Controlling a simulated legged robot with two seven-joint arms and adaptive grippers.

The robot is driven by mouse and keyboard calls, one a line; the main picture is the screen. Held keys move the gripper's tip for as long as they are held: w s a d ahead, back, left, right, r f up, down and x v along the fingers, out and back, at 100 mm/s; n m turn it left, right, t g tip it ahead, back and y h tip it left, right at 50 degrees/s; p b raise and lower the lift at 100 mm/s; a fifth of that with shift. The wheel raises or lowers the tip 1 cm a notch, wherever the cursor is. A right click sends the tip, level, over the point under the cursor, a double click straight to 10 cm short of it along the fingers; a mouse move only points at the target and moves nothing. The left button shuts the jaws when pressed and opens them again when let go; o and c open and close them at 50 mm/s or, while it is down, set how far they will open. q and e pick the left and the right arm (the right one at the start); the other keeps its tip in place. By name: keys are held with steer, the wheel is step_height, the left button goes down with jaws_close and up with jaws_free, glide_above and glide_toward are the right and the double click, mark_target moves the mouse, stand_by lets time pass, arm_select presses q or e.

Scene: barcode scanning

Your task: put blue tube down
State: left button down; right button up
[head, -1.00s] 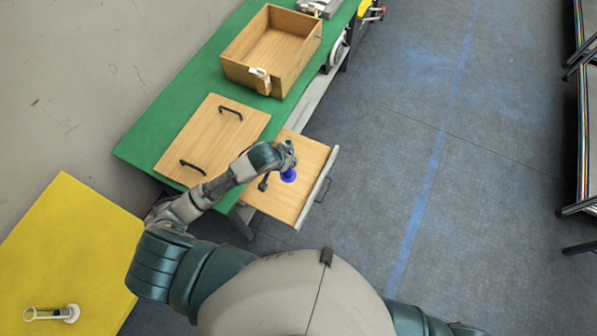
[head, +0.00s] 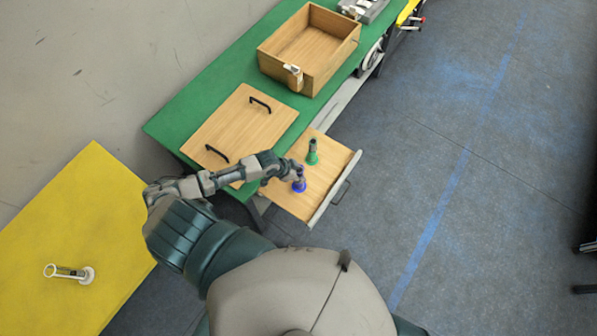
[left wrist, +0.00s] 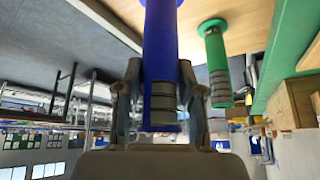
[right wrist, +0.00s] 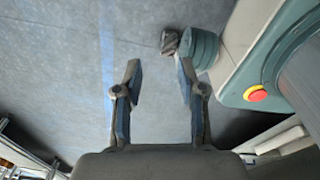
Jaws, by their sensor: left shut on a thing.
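The blue tube (head: 299,187) is over the pulled-out wooden drawer (head: 322,190), near its front left part. My left gripper (head: 297,175) is shut on it; in the left wrist view the blue tube (left wrist: 160,50) lies between both fingers (left wrist: 162,100), and its base is cut off at the picture's top. I cannot tell whether the base touches the drawer. A green tube (head: 312,152) stands upright in the drawer behind it, also seen in the left wrist view (left wrist: 216,65). My right gripper (right wrist: 160,85) is open and empty above the floor.
The green table (head: 165,125) carries a wooden lid (head: 240,130) with black handles and an open wooden box (head: 310,45). A yellow table (head: 75,220) at the left holds a white object (head: 70,272). The drawer's right side is bare. Floor lies open at the right.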

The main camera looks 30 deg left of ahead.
arm_select(q)
steer(key=f, duration=0.1)
steer(key=w+a+f, duration=0.2)
steer(key=f, duration=0.1)
steer(key=shift+d, duration=0.2)
steer(key=c, duration=0.7)
jaws_free()
steer(key=shift+f, duration=0.1)
steer(key=v, duration=0.8)
steer(key=p+v, duration=0.1)
steer(key=v, duration=0.3)
steer(key=shift+a, duration=0.4)
arm_select(e)
steer(key=shift+s+a+r, duration=0.15)
steer(key=shift+a+r, duration=0.45)
steer(key=shift+a, duration=0.1)
arm_select(q)
steer(key=shift+d, duration=0.15)
